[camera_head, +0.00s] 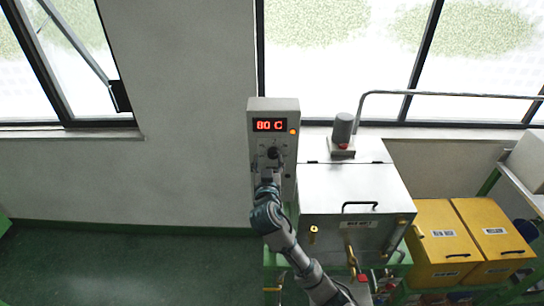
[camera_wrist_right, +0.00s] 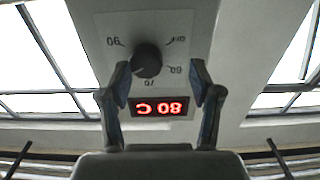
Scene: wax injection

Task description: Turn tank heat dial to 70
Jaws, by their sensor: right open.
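The tank heat dial is a round black knob (camera_wrist_right: 147,60) on the grey control box (camera_head: 285,104). It also shows in the head view (camera_head: 273,153), below the red display (camera_head: 270,125), which reads 80 C. In the wrist view, that display (camera_wrist_right: 160,106) appears upside down. My right gripper (camera_wrist_right: 161,78) is open, one finger to each side of the dial's area, with no visible grip on the knob. In the head view, my right gripper (camera_head: 269,175) is just below the dial. Small marks ring the knob; its pointer is not clear. My left gripper is out of view.
A metal tank (camera_head: 350,183) with a lid handle and a grey motor (camera_head: 343,128) stands right of the box. Yellow bins (camera_head: 440,240) stand farther right. An orange light (camera_head: 293,132) is beside the display. The green floor at left is clear.

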